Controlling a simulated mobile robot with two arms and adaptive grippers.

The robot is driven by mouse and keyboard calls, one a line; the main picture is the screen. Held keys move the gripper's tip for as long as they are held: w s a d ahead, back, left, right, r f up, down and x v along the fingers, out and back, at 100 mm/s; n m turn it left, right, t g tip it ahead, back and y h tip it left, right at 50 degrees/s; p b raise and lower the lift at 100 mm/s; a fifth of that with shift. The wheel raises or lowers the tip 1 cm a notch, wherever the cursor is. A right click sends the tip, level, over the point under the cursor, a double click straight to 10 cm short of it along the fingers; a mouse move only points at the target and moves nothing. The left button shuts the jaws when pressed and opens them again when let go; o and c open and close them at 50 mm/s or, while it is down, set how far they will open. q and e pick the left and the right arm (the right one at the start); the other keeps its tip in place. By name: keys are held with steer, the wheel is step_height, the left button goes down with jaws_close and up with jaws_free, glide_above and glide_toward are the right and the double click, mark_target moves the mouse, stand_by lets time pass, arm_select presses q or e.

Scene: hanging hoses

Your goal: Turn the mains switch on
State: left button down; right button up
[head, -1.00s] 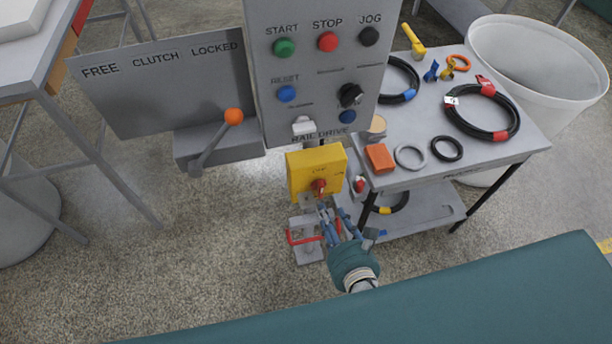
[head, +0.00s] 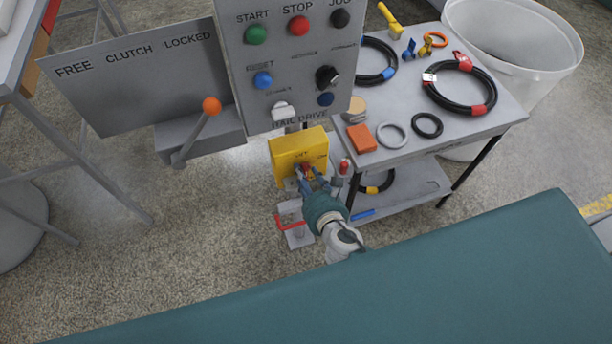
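The mains switch is a yellow box (head: 285,153) below the grey control panel, with a red rotary knob (head: 305,168) on its face. My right gripper (head: 308,178) is in front of the box with its fingertips at the red knob. The fingers and wrist hide part of the knob, so its exact angle and the grip on it cannot be made out. The lettering on the box is too small to read. My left gripper is not in view.
The grey panel (head: 287,56) with coloured buttons stands above the box. A clutch lever with an orange ball (head: 211,105) is at left. A grey cart (head: 400,170) with hoses and fittings stands close at right. A red bent handle (head: 290,223) is below the box.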

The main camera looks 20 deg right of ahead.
jaws_close()
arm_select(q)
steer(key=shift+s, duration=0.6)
